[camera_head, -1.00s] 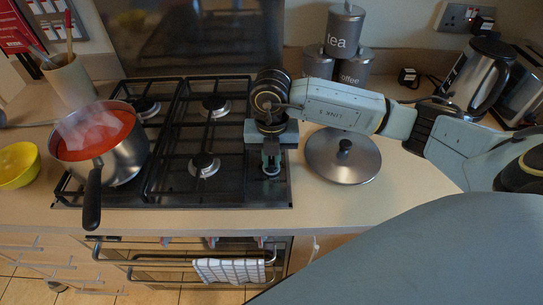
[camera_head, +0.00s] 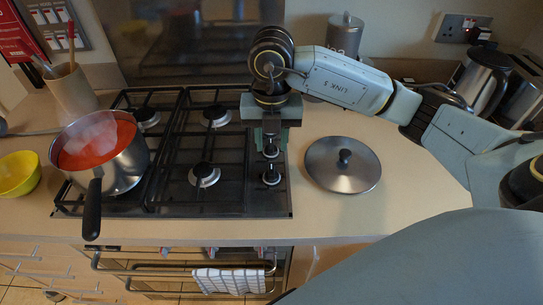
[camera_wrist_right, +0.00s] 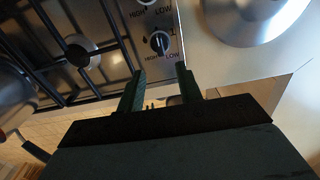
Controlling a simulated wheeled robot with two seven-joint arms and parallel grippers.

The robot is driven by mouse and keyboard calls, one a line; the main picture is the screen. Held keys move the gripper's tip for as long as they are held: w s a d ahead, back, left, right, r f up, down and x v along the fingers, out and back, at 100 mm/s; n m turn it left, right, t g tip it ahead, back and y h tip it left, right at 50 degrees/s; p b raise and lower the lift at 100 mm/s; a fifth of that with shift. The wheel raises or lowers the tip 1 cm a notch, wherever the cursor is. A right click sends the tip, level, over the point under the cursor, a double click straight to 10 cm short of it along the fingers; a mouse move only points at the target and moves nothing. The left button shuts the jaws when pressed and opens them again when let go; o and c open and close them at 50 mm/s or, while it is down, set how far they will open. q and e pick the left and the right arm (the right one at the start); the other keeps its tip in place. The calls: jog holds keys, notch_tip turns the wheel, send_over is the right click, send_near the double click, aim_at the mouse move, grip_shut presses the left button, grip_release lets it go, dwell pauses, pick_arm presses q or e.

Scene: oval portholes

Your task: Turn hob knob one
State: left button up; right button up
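The hob (camera_head: 228,200) has a column of dark round knobs at its right side. The frontmost knob (camera_head: 271,178) carries a "1" beside it in the right wrist view (camera_wrist_right: 160,42), with HIGH and LOW markings and a pale pointer line. Another knob (camera_head: 271,150) sits behind it. My right gripper (camera_head: 271,135) hangs over the hob's right side, apart from the front knob. In the right wrist view its two fingers (camera_wrist_right: 163,87) are spread with nothing between them. Any knobs farther back are hidden by the gripper. My left gripper is out of view.
A saucepan of red soup (camera_head: 127,172) stands on the left burners, handle toward the front. A steel lid (camera_head: 343,172) lies on the worktop right of the knobs. A yellow bowl (camera_head: 18,174) is far left. Canisters (camera_head: 345,38), a kettle (camera_head: 482,80) and a toaster stand behind.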

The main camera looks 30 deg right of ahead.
jog(key=shift+r, duration=2.15)
jog(key=shift+a, duration=0.1)
